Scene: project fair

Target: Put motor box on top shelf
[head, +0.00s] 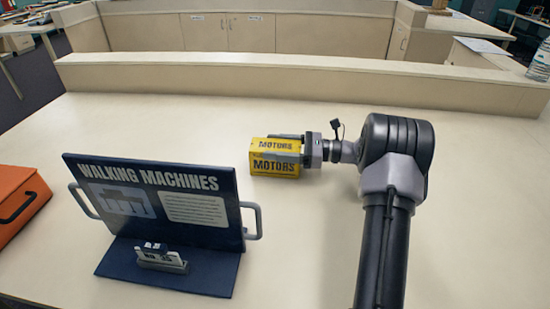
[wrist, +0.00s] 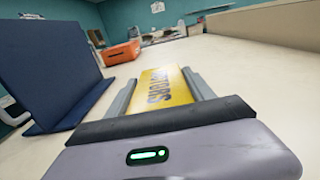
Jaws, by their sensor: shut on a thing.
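The motor box (head: 272,167) is yellow with dark "MOTORS" lettering. In the wrist view the yellow box (wrist: 166,88) sits between the two grey fingers of my gripper (wrist: 160,90). I cannot tell whether the box touches the table. No top shelf can be made out in either view.
A dark blue "WALKING MACHINES" board (head: 155,200) with side handles stands left of the box, a small device (head: 160,257) on its base. An orange case (head: 18,200) is at the far left. A raised ledge (head: 300,80) runs along the back. A bottle (head: 540,62) stands at the right.

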